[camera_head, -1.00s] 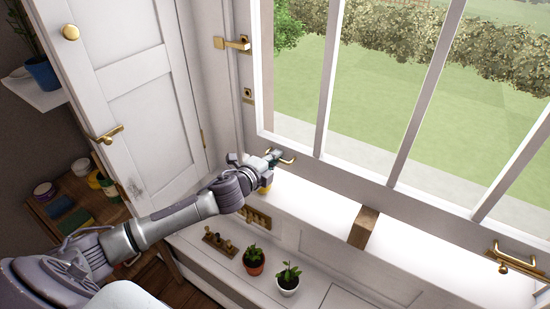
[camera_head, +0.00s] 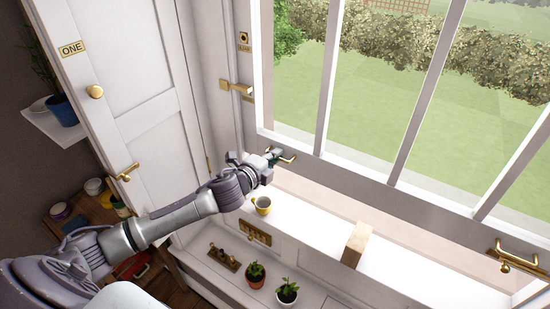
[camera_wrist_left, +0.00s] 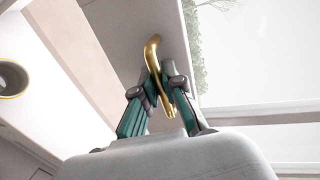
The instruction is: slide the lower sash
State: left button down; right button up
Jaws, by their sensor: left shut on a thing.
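The lower sash (camera_head: 385,183) is a white-framed window with vertical bars, raised with a gap above the white sill (camera_head: 315,232). Its left brass pull handle (camera_head: 287,157) is on the bottom rail; a second brass handle (camera_head: 516,252) is at the right. My left gripper (camera_head: 273,155) is shut on the left handle. In the left wrist view, the gripper's fingers (camera_wrist_left: 160,92) close around the curved brass handle (camera_wrist_left: 152,52). My right gripper is not in view.
A wooden block (camera_head: 355,243) stands on the sill below the sash, with a yellow mug (camera_head: 262,206) to its left. Two potted plants (camera_head: 287,291) are below. A white door (camera_head: 140,90) stands at the left. A brass latch (camera_head: 236,87) is on the window frame.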

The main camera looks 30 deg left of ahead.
pick_arm(q)
jog(key=shift+r, duration=0.25)
jog(key=c, duration=1.5)
grip_release()
jog(key=shift+f, duration=0.1)
jog(key=shift+c, duration=0.2)
jog(key=v, duration=1.2)
